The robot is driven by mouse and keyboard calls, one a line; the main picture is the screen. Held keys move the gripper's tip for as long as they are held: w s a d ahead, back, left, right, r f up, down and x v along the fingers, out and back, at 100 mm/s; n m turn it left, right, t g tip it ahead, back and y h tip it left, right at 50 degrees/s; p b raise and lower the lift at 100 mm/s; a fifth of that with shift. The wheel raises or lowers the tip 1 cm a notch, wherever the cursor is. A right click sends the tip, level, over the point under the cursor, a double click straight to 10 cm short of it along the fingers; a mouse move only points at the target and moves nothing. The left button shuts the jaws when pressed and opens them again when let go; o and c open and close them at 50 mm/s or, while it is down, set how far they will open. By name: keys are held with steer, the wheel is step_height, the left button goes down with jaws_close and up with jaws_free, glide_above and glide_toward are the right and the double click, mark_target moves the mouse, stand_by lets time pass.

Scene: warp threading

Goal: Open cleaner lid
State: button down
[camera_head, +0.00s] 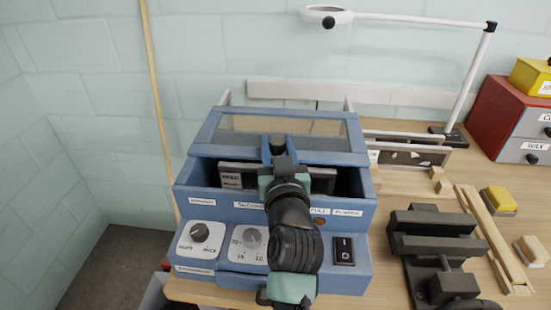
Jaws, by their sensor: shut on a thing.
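The cleaner (190,196) is a blue box on the bench, with labels, dials and a switch on its front. Its lid (205,135) has a blue frame around a dark window. The lid's front edge stands above the body, and a dark gap with the inside showing lies below it. My gripper (277,150) is at the middle of the lid's front edge, shut on the lid's handle. The handle is mostly hidden by my gripper and wrist, which also cover the middle of the cleaner's front.
A dark vise (435,222) stands on the bench to the right. Wooden strips (490,240), a yellow-topped block (498,199) and a red and grey drawer box (500,115) are farther right. A white ring lamp (327,16) hangs above. The wall is close behind the cleaner.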

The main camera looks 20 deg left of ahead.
steer(key=shift+c, duration=2.4)
jaws_free()
steer(key=b+v, duration=0.1)
steer(key=v, duration=1.2)
steer(key=shift+b, duration=0.3)
steer(key=shift+w, duration=0.1)
